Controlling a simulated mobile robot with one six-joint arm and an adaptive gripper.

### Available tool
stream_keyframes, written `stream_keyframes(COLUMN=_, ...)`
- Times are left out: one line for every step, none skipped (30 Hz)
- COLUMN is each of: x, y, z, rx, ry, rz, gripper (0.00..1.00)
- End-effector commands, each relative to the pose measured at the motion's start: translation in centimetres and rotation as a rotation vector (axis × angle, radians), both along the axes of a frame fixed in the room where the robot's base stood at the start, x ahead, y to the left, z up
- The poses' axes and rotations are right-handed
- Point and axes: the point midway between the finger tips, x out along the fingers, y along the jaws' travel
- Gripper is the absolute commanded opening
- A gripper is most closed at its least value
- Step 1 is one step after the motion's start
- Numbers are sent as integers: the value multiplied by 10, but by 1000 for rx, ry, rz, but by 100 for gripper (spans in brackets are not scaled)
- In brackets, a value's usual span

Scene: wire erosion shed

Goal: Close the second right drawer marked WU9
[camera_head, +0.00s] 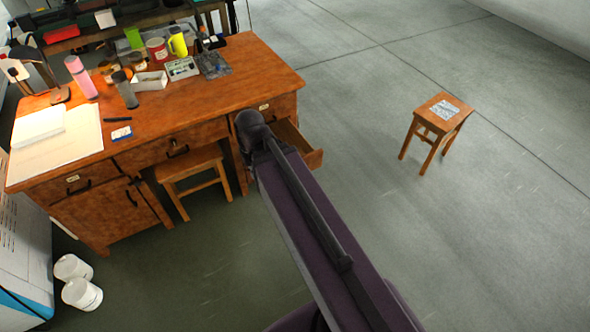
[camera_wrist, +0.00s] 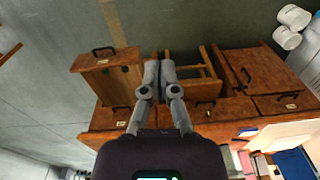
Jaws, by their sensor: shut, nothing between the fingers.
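A wooden drawer (camera_head: 309,153) stands pulled out on the right side of the desk, below the top right drawer; my arm hides part of it. My gripper (camera_wrist: 159,64) is shut and empty. In that view its fingers lie just right of the open drawer; I cannot tell whether they touch it. The head view hides my gripper behind the arm. The top right drawer (camera_wrist: 108,117) is shut.
The wooden desk (camera_head: 265,70) carries bottles, boxes and papers. A stool (camera_head: 187,165) stands in its knee space. Another stool (camera_head: 442,107) with a paper on its seat stands on open floor at the right. White tubs (camera_head: 82,294) stand at lower left.

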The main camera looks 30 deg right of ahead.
Motion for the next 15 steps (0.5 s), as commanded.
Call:
stream_keyframes(x=2, y=-2, z=-13, rx=11, ry=-10, rz=-12, gripper=0)
stream_keyframes(x=4, y=-2, z=-17, rx=20, ry=-17, rz=-19, gripper=0)
stream_keyframes(x=6, y=-6, z=-24, rx=31, ry=-28, rz=-28, gripper=0)
stream_keyframes(x=8, y=-8, z=-29, rx=41, ry=-36, rz=-37, gripper=0)
stream_keyframes(x=10, y=-9, z=-34, rx=52, ry=-45, rz=-46, gripper=0)
stream_keyframes(x=13, y=-10, z=-42, rx=66, ry=-58, rz=-61, gripper=0)
stream_keyframes(x=15, y=-12, z=-47, rx=77, ry=-68, rz=-74, gripper=0)
stream_keyframes(x=17, y=-13, z=-53, rx=90, ry=-78, rz=-87, gripper=0)
stream_keyframes(x=20, y=-15, z=-60, rx=105, ry=-93, rz=-104, gripper=0)
stream_keyframes(x=22, y=-16, z=-66, rx=118, ry=-103, rz=-116, gripper=0)
stream_keyframes(x=25, y=-17, z=-71, rx=129, ry=-114, rz=-129, gripper=0)
stream_keyframes(x=28, y=-19, z=-78, rx=146, ry=-129, rz=-147, gripper=0)
stream_keyframes(x=30, y=-21, z=-83, rx=158, ry=-140, rz=-160, gripper=0)
stream_keyframes(x=33, y=-22, z=-89, rx=170, ry=-151, rz=-174, gripper=0)
stream_keyframes(x=35, y=-24, z=-95, rx=186, ry=-165, rz=-192, gripper=0)
